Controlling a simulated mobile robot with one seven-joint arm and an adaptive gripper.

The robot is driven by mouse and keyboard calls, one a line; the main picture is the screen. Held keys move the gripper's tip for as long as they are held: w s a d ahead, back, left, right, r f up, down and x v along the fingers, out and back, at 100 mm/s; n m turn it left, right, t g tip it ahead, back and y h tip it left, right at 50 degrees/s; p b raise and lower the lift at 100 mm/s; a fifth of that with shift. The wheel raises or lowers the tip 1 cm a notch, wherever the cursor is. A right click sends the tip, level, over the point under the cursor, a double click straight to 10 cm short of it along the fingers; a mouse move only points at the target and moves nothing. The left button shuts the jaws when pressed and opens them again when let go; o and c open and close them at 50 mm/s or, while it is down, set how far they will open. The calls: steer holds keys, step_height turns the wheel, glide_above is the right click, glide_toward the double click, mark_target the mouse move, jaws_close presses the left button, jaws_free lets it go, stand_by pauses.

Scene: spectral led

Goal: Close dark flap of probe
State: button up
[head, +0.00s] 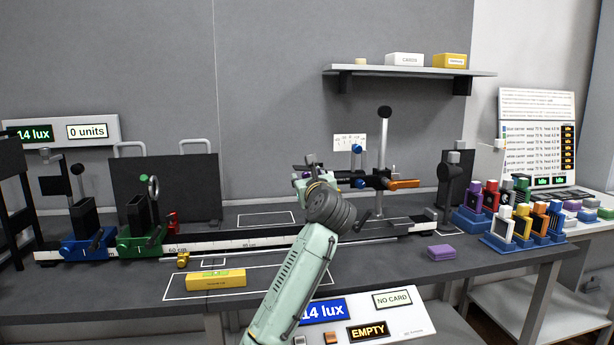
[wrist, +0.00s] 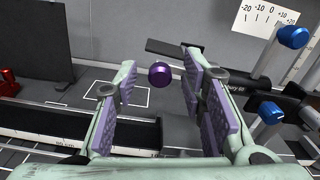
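A dark horizontal probe body (head: 378,181) sits on an upright metal stand at the middle right of the bench, with an orange end at its right. In the wrist view a dark bar with lettering (wrist: 215,66) runs behind my right finger. A round purple knob (wrist: 160,74) shows between my fingers in the wrist view; what it is fixed to is hidden. My gripper (wrist: 157,88) is open, its purple-padded fingers on either side of the knob in the picture, with visible gaps. In the head view my gripper (head: 303,180) is left of the probe body. I cannot clearly tell the flap's edges.
A long rail (head: 240,239) crosses the bench, with blue (head: 88,245) and green (head: 140,243) carriages at left. Blue knobs (wrist: 271,112) stand close to my gripper's right. A purple block (head: 441,252) and colored card holders (head: 515,228) are at right.

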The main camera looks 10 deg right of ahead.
steer(key=shift+c, duration=0.6)
jaws_close()
